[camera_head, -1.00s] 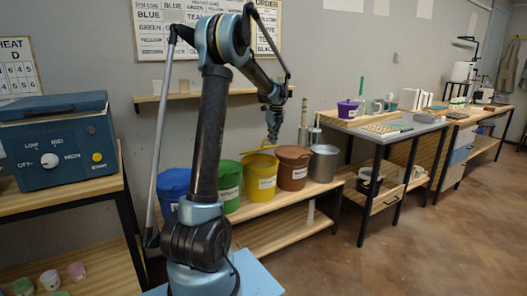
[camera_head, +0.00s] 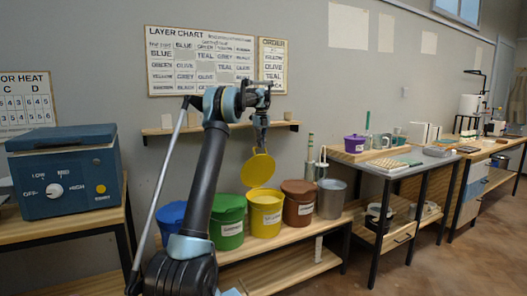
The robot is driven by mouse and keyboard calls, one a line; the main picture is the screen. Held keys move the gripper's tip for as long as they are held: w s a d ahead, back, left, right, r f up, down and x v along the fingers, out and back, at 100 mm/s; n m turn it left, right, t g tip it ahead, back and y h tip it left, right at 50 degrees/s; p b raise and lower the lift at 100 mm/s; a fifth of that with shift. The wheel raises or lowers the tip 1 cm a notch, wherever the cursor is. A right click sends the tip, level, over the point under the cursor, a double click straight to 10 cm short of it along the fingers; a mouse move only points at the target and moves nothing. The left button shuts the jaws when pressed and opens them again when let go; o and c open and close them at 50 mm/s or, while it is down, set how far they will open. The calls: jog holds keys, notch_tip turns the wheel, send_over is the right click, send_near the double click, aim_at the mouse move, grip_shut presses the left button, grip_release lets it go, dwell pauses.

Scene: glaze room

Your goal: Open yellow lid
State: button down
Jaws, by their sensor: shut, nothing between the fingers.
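The yellow lid (camera_head: 258,171) stands tilted up above the back of the yellow bucket (camera_head: 264,218), its round face toward me. The bucket's top shows uncovered below it. My gripper (camera_head: 261,147) points down at the lid's upper edge, in front of the wall. It is shut with nothing between its fingers. Whether the fingertips touch the lid cannot be told at this size.
Blue (camera_head: 172,218), green (camera_head: 228,221) and brown (camera_head: 298,205) lidded buckets and an open grey metal one (camera_head: 331,199) share the wooden bench. A wall shelf (camera_head: 218,127) is behind my gripper. A blue kiln box (camera_head: 64,167) is at left; the right floor is clear.

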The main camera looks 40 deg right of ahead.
jog(key=shift+w+d+r, duration=0.15)
jog(key=shift+w, duration=0.45)
jog(key=shift+w+d+r, duration=0.1)
jog(key=shift+w, duration=0.5)
dwell(0.6)
notch_tip(320, 180, up, 7)
jog(key=shift+w+r, duration=0.15)
jog(key=shift+r, duration=0.05)
dwell(0.4)
